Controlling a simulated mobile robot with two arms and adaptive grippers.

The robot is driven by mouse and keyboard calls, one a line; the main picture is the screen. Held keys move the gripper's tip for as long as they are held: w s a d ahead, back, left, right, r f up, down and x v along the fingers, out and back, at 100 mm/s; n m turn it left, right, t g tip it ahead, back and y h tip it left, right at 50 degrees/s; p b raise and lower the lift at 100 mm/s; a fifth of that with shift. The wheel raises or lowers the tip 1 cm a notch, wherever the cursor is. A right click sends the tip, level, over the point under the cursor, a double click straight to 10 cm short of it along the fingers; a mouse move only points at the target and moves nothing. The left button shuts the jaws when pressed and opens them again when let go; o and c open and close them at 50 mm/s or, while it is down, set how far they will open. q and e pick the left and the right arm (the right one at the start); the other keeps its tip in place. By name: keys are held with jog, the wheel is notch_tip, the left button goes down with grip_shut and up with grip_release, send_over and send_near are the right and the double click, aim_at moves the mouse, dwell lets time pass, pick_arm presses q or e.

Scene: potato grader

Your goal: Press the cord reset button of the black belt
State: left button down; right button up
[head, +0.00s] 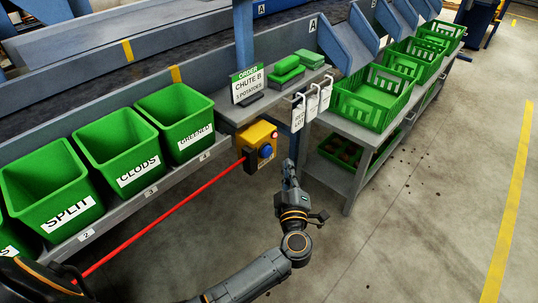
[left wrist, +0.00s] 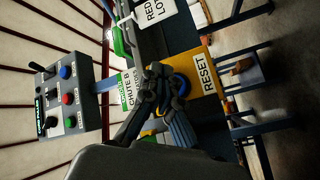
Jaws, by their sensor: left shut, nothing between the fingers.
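In the left wrist view the yellow box (left wrist: 207,103) carries the label RESET, and the blue button (left wrist: 182,84) is partly hidden behind my fingers. My left gripper (head: 289,167) is shut and empty, just right of the box in the head view. In the left wrist view its fingertips (left wrist: 160,78) overlap the button's edge; I cannot tell whether they touch. My right gripper is not in view.
A red cord (head: 170,214) runs from the box to the lower left. Green bins (head: 121,148) line the left bench. White tags (head: 312,105) hang above my gripper. A grey control panel (left wrist: 67,95) stands left in the wrist view. The floor at right is open.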

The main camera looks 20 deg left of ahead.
aim_at(267, 152)
pick_arm(q)
jog(key=shift+w+a+p, duration=0.3)
jog(key=shift+a, duration=0.6)
jog(key=shift+w+a+p, duration=0.25)
jog(key=shift+w+a, duration=0.05)
jog(key=shift+a, duration=0.55)
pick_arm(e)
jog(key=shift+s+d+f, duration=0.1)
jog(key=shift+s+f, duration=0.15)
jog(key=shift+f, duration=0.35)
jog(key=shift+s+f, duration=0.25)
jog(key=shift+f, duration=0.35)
pick_arm(q)
jog(key=shift+a, duration=0.15)
jog(key=shift+w+a+p, duration=0.15)
jog(key=shift+a+p, duration=0.1)
jog(key=shift+p, duration=0.15)
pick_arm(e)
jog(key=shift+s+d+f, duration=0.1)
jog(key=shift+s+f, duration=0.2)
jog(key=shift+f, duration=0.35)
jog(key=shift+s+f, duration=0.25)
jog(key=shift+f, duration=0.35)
